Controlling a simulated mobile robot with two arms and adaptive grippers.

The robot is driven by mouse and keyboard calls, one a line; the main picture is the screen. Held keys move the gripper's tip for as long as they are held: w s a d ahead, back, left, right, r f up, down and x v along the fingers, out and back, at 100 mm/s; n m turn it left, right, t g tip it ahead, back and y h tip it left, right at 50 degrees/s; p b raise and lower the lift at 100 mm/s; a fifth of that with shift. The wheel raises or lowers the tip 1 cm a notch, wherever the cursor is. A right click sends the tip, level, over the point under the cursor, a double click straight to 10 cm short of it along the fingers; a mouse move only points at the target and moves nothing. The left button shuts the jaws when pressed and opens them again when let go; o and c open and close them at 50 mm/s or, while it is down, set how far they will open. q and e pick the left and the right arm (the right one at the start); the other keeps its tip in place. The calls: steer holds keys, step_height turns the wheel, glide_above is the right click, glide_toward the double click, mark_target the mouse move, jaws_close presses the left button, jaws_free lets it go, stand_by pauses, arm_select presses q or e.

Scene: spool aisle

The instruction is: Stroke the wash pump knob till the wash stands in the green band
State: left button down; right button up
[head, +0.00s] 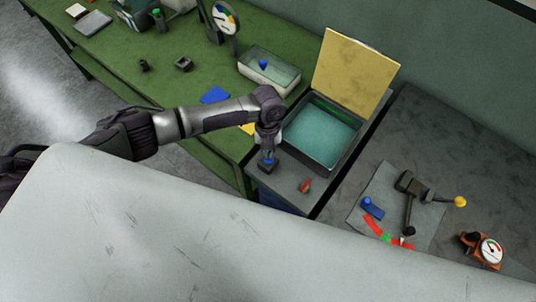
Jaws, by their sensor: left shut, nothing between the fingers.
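The wash tank (352,158) is an open, dark-rimmed box right of my left gripper, with teal liquid (318,137) inside. A green strip (336,109) runs along its far inner wall; I cannot tell the liquid's exact level against it. A yellow lid (352,72) stands open behind the tank. My right gripper is out of view.
A small red-and-tan piece (305,186) sits on the grey top near the tank. At right, a mat (365,200) carries a blue block, a lever with a yellow ball and a coloured arc. A gauge (491,250) stands beyond. The green bench (130,55) holds a clear tray (268,70).

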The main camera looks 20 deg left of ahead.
arm_select(q)
steer(key=shift+w+a+r+b, duration=0.15)
steer(key=shift+w+a+b, duration=0.1)
steer(key=shift+w, duration=0.35)
steer(key=shift+w+a+r+b, duration=0.15)
steer(key=shift+w+b, duration=0.1)
steer(key=shift+w, duration=0.3)
steer(key=shift+w+a+r, duration=0.1)
steer(key=shift+w, duration=0.25)
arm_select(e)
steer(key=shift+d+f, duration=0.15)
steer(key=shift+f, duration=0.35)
arm_select(q)
step_height(320, 180, up, 12)
steer(key=w, duration=0.1)
steer(key=shift+a, duration=0.2)
